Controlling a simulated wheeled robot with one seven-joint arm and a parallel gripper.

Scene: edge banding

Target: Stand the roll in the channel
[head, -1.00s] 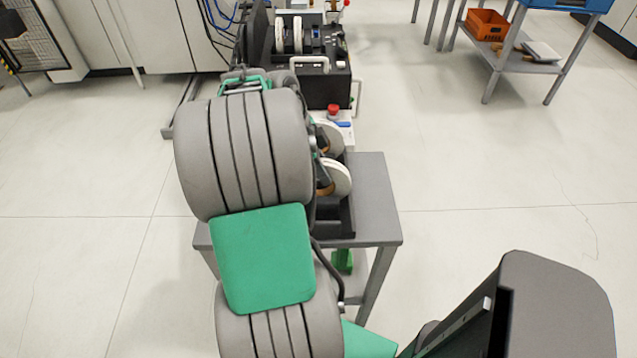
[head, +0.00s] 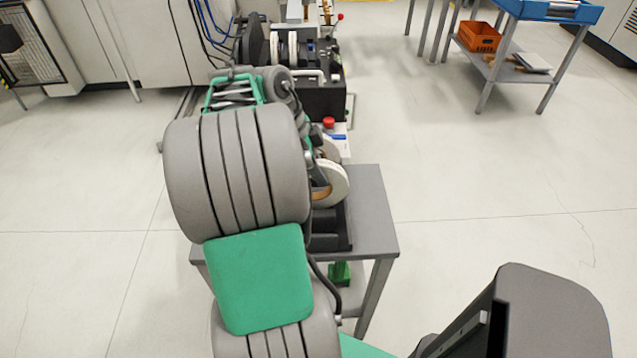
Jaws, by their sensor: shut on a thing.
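The near roll (head: 336,186), white-edged with a brown core, stands on edge at the right side of my arm in the head view. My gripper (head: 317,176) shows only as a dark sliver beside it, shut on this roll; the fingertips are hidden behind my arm. Another pale roll (head: 329,149) stands just behind it. The black channelled holder (head: 334,237) lies on the grey table under and in front of the near roll. Its left part is hidden by my arm. I cannot tell whether the near roll touches the channel floor.
The grey table (head: 376,215) has bare room right of the holder. A red button (head: 328,123) and a dark machine (head: 322,98) with rolls stand behind. A cart with an orange crate (head: 478,37) is far right. The floor between is clear.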

